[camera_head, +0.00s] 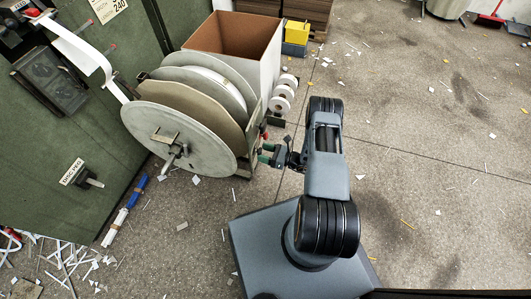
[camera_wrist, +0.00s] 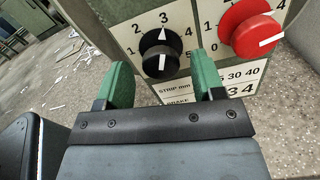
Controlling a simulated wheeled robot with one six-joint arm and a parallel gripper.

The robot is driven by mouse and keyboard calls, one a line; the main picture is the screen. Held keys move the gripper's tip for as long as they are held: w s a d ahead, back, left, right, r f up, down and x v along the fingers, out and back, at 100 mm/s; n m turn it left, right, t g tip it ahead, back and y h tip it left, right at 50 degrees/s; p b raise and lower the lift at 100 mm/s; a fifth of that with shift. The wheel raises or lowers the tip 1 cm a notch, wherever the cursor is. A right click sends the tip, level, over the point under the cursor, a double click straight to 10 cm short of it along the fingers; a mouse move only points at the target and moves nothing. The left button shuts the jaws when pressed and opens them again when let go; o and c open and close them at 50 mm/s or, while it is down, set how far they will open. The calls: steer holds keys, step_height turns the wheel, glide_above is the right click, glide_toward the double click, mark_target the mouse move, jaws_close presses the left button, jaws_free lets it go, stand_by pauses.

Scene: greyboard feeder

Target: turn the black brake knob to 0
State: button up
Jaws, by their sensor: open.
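The black brake knob (camera_wrist: 160,52) shows in the wrist view on a pale dial plate, with the numbers 1, 2, 3 and 4 readable around it. A white line on its front face runs roughly up and down, and a white mark sits at its top near the 3. No 0 is clearly visible beside it. My gripper (camera_wrist: 163,64) is open, its green fingers to the left and right of the knob, nearer the camera. Contact cannot be told. In the head view my gripper (camera_head: 271,154) is at the right side of the reel stand; the knob is not clear there.
A red knob (camera_wrist: 250,30) with a white line is right of the black one, close to my right finger. A label plate (camera_wrist: 180,93) lies below. Large grey reels (camera_head: 180,137) and an open box (camera_head: 234,42) stand left of my arm. Floor at right is mostly clear.

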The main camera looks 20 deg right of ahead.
steer(key=c, duration=0.9)
steer(key=shift+n, duration=0.3)
steer(key=n+b, duration=0.2)
steer(key=n, duration=1)
steer(key=n+b, duration=0.3)
steer(key=n, duration=1)
steer(key=shift+s+a+f+n, duration=0.1)
steer(key=shift+s+f+n, duration=0.1)
steer(key=shift+n, duration=0.1)
steer(key=shift+n+b, duration=0.55)
steer(key=shift+n, duration=1.25)
